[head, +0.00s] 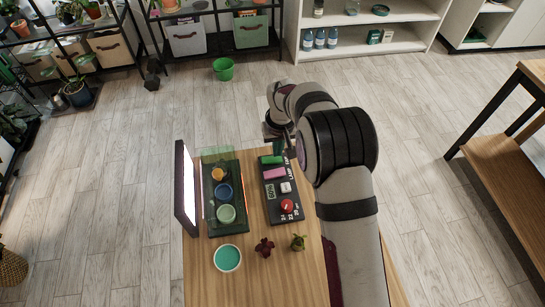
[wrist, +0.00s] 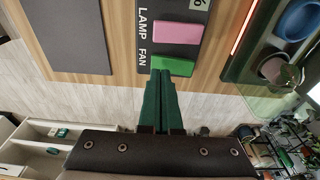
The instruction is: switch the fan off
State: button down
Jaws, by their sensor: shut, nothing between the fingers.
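A dark control panel (head: 278,217) lies on the wooden table. Its green switch (head: 271,160) is at the far end, with the pink switch (head: 273,173) beside it. In the wrist view the green switch (wrist: 173,66) is beside the label FAN and the pink switch (wrist: 177,33) beside LAMP. My gripper (wrist: 163,76) is shut and empty, its green fingertips at the near edge of the green switch; I cannot tell whether they touch it. In the head view my gripper (head: 283,148) is partly hidden by my arm. I cannot make out a fan.
The panel also has a white button (head: 286,187) and a red knob (head: 287,206). A dark green tray (head: 241,201) with small pots and a translucent cover stands left of it, beside an upright lit panel (head: 187,190). A teal-filled pot (head: 228,258) and two small plants are nearer.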

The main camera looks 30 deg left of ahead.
aim_at(277, 159)
jog(key=shift+r, duration=2.85)
jog(key=s+d+r+m, duration=0.3)
jog(key=d+r, duration=0.1)
jog(key=d, duration=0.4)
jog(key=s+d+r+m, duration=0.3)
jog(key=d+r, duration=0.2)
jog(key=d, duration=0.4)
jog(key=s+d+r+m, duration=0.2)
jog(key=s+d+r, duration=0.15)
jog(key=d, duration=0.45)
jog(key=s+d+m, duration=0.3)
jog(key=s+d, duration=0.1)
jog(key=s, duration=0.3)
jog(key=s+d+m+g, duration=0.1)
jog(key=s+d+m, duration=0.2)
jog(key=s, duration=0.5)
jog(key=shift+s+d+f+m+y, duration=0.3)
jog(key=shift+d+f, duration=0.15)
jog(key=shift+d, duration=0.15)
jog(key=shift+w, duration=0.1)
